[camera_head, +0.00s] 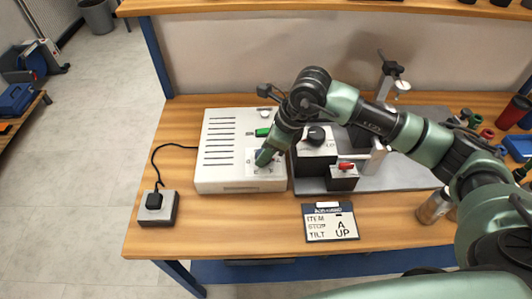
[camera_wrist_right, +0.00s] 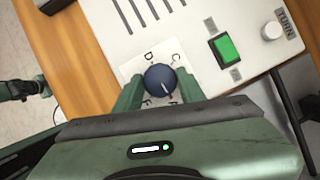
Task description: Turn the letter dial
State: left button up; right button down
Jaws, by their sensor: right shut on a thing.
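The letter dial, a dark blue round knob (camera_wrist_right: 160,79), sits on a white plate with letters on the top of the white box (camera_head: 215,178). In the right wrist view, D and C show at its upper side and F at its lower left; other letters are partly hidden by my gripper. A pale line on the knob points to the lower right, with a small red mark near it. My right gripper (camera_wrist_right: 160,88) is shut on the knob, one finger at each side. In the head view the gripper (camera_head: 265,158) covers most of the dial.
A card (camera_head: 330,222) at the table front reads ITEM, STOP A, TILT UP. A green switch (camera_head: 262,132) and a white TURN knob (camera_wrist_right: 271,31) are on the box. A black unit with a red lever (camera_head: 346,166) stands close right.

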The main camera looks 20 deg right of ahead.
jog(key=shift+r+m, duration=0.1)
jog(key=shift+m, duration=0.3)
jog(key=c, duration=0.9)
grip_release()
jog(key=shift+o, duration=0.2)
jog(key=b+v, duration=0.1)
jog(key=v, duration=0.6)
jog(key=shift+s+r+b, duration=0.2)
jog(key=shift+r+b, duration=0.15)
notch_tip(320, 180, up, 7)
jog(key=p, duration=0.3)
jog(key=shift+p, duration=0.4)
